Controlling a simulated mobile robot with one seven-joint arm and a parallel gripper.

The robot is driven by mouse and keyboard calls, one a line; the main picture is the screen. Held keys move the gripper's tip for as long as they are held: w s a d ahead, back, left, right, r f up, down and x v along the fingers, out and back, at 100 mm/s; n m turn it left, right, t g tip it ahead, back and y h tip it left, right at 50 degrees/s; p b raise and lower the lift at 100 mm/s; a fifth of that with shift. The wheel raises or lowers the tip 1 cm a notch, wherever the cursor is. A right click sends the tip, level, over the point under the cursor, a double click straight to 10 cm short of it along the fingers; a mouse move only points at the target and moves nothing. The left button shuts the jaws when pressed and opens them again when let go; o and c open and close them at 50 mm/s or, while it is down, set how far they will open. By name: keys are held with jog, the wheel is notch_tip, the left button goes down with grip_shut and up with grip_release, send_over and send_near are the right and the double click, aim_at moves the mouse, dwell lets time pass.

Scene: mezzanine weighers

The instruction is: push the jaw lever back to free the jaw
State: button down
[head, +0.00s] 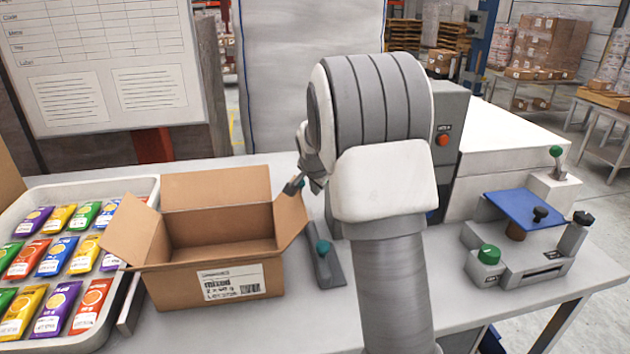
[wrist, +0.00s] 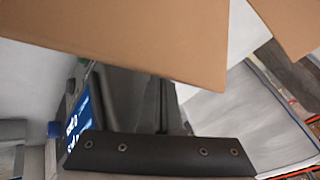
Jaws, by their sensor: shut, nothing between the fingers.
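A low grey fixture with a teal knob (head: 323,247) stands on the bench just right of the open carton (head: 215,284); it looks like the jaw lever, but its jaw cannot be made out. My gripper (head: 294,185) is shut and empty, at the carton's right flap, above and behind the teal knob and apart from it. Whether it touches the flap cannot be told. My arm hides the bench right of the fixture. In the wrist view, a brown carton flap (wrist: 150,38) fills the top, close to the camera.
A tray (head: 125,290) of colourful packets lies left of the carton. On the right stand a device with a blue plate (head: 522,205) and green knob, a green-tipped lever (head: 556,153), and a grey cabinet with a red button (head: 443,140). Bare bench shows in front of the fixture.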

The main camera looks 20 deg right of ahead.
jog(key=shift+w+a+f, duration=0.1)
jog(key=shift+w+a, duration=0.1)
jog(key=shift+w, duration=0.5)
jog(key=shift+w+a+f, duration=0.15)
jog(key=shift+w, duration=0.5)
jog(key=shift+w+a+f, duration=0.1)
jog(key=shift+w+a, duration=0.1)
jog(key=shift+w, duration=0.5)
jog(key=shift+r, duration=0.1)
jog(key=shift+g, duration=0.7)
jog(key=w+p, duration=0.2)
jog(key=w+d+p, duration=0.1)
jog(key=w+p, duration=0.2)
jog(key=shift+p, duration=0.35)
jog(key=shift+w, duration=0.15)
jog(key=shift+d+r, duration=0.1)
jog(key=shift+d, duration=0.1)
